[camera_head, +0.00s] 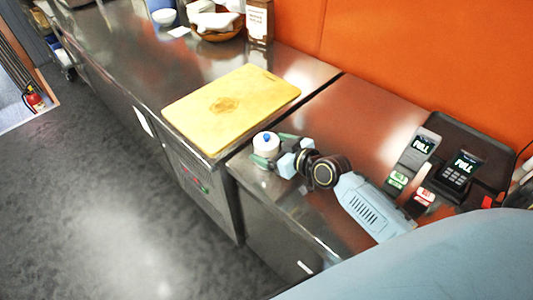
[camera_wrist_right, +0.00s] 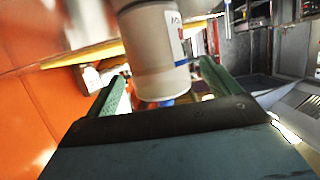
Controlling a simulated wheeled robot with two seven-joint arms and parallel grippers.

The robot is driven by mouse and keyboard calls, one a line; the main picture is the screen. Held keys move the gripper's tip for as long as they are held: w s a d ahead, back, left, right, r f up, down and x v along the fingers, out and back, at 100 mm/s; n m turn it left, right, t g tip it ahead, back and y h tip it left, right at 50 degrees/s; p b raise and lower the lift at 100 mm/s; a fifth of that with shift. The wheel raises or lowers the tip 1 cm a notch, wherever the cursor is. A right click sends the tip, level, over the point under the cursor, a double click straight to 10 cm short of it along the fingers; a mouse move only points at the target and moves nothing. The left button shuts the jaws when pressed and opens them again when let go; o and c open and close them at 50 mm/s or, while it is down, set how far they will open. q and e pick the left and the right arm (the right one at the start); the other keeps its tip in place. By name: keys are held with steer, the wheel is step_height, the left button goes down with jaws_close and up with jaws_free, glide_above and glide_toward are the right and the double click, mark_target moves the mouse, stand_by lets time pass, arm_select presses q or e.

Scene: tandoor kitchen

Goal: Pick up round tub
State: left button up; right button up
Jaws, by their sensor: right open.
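The round tub (camera_head: 266,144) is a white cylinder with a blue spot on its top, standing upright near the front edge of the steel counter. In the right wrist view the tub (camera_wrist_right: 154,52) appears large, with a label on one side. My right gripper (camera_head: 273,150) is open at the tub, with one green finger on each side of it. In the wrist view both fingers flank the tub with visible gaps, so it is not gripped. The far side of the tub is hidden. My left gripper is not in view.
A yellow cutting board (camera_head: 232,105) lies just behind the tub. Several card readers (camera_head: 463,168) and a black tray (camera_head: 487,139) are at the right. The floor (camera_head: 110,200) is clear.

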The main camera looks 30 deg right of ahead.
steer(key=x, duration=0.2)
steer(key=shift+w+a+f, duration=0.1)
steer(key=shift+w, duration=0.1)
steer(key=c, duration=1.3)
